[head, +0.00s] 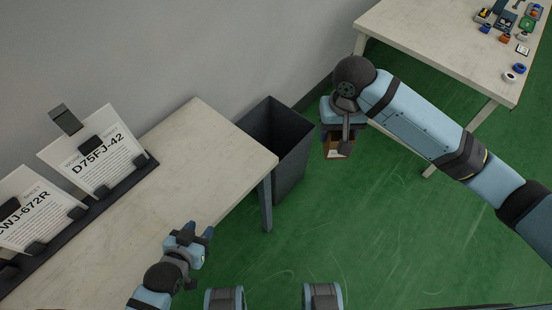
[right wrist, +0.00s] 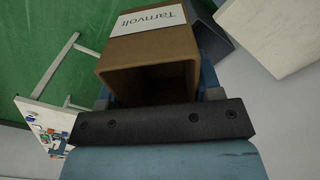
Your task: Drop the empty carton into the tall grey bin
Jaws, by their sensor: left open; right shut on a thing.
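The brown carton (head: 338,149) hangs from my right gripper (head: 342,135), to the right of the tall grey bin (head: 288,162). In the right wrist view the carton (right wrist: 152,50) shows an open, hollow end and a white label reading "Tarnvolt". My right gripper is shut on it; the fingers are mostly hidden by the carton. The bin stands on the floor against the wall, its open top dark inside. A grey corner beside the carton in the right wrist view (right wrist: 208,28) looks like the bin. My left gripper (head: 197,239) is open and empty over the near table's edge.
The near table (head: 200,130) holds a dark rack (head: 110,186) with printed sheets (head: 92,152) at left. A second table (head: 425,45) at the upper right bears several small parts (head: 505,20).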

